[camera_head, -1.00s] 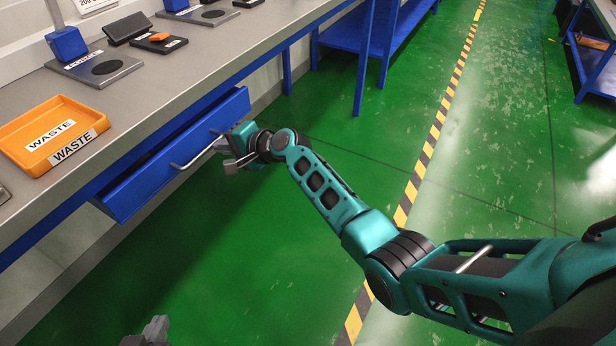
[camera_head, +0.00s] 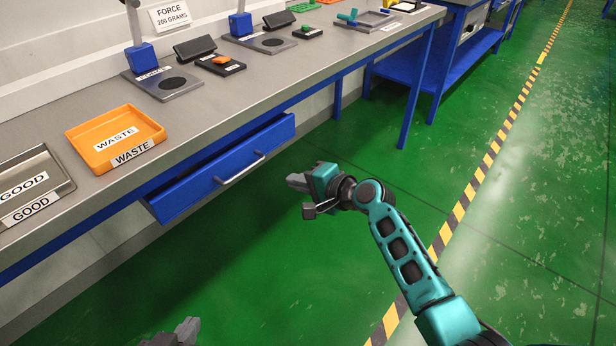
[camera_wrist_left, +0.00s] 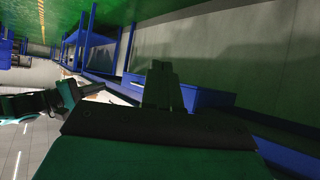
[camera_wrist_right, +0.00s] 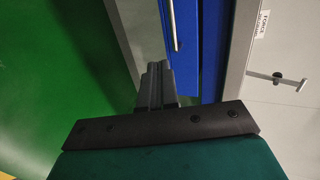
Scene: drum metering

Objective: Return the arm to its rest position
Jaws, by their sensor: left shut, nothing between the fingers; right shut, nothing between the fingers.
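My right gripper (camera_head: 298,183) is shut and empty. In the head view it hangs over the green floor, to the right of the blue drawer (camera_head: 200,190) and apart from its handle (camera_head: 240,170). The right wrist view shows its closed fingers (camera_wrist_right: 156,85) with the drawer (camera_wrist_right: 185,50) beyond. My left gripper (camera_head: 180,334) shows only as a grey tip at the bottom edge of the head view. In the left wrist view its fingers (camera_wrist_left: 162,85) are together with nothing between them.
The grey workbench (camera_head: 80,140) carries an orange waste tray (camera_head: 160,133), a metal good tray (camera_head: 68,186) and force plates (camera_head: 165,88). A blue shelf unit (camera_head: 460,65) stands behind. The green floor (camera_head: 290,290) around my right arm is clear.

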